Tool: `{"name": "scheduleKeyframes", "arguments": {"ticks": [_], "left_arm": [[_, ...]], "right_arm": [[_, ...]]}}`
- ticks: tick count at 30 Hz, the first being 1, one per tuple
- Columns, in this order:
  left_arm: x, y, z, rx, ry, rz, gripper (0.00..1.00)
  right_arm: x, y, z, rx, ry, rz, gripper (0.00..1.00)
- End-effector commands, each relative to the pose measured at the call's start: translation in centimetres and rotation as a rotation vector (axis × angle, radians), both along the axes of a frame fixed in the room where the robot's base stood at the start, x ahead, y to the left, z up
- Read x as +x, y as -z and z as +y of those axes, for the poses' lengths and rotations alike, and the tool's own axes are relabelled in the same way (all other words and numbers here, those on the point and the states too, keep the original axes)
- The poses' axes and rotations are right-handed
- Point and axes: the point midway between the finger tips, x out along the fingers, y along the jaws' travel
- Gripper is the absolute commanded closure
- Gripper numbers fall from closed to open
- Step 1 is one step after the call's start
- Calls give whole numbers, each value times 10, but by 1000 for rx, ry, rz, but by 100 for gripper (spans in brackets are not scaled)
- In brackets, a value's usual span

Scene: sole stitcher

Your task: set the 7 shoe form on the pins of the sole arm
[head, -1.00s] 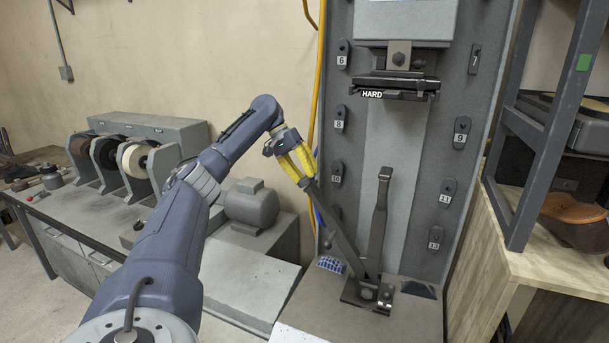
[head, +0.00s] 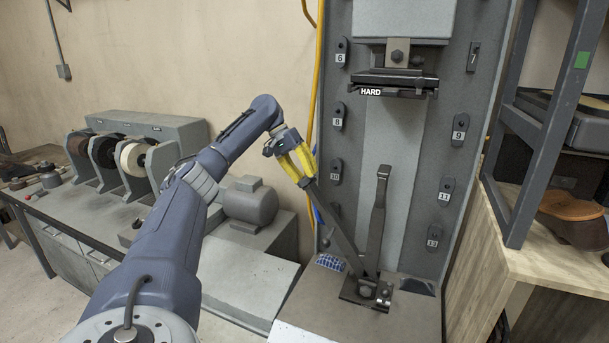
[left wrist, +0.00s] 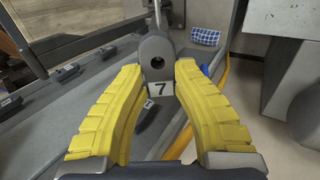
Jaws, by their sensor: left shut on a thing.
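The 7 shoe form (left wrist: 155,52), a grey piece with a rounded end, a hole and a white 7 label, shows between the yellow fingers in the left wrist view. My left gripper (head: 305,163) is shut on it. In the head view a grey bar runs from the fingers down to the dark base (head: 366,292). I cannot tell where the form ends and the sole arm begins, and the pins are not clear. An upright grey bar (head: 378,215) rises from the same base. My right gripper is not in view.
The machine's back panel (head: 345,60) carries dark numbered holders on both sides. A black block marked HARD (head: 400,90) hangs above the base. A yellow hose (head: 318,70) runs beside the panel. A grinder bench (head: 250,285) stands left, a wooden cabinet (head: 490,260) right.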

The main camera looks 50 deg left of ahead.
Motion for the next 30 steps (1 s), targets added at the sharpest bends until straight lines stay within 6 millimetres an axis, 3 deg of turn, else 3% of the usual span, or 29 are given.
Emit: {"name": "scheduleKeyframes", "arguments": {"ticks": [9, 10, 16, 25, 30], "left_arm": [[0, -1, 0, 0, 0, -2, 100], [0, -1, 0, -1, -1, -1, 67], [0, 0, 0, -1, -1, -1, 45], [0, -1, 1, 1, 0, 0, 45], [-3, -12, 7, 0, -2, -1, 45]], "right_arm": [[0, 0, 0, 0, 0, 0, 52], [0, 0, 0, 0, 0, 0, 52], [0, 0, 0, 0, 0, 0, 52], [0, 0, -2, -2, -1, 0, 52], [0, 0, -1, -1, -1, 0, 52]]}}
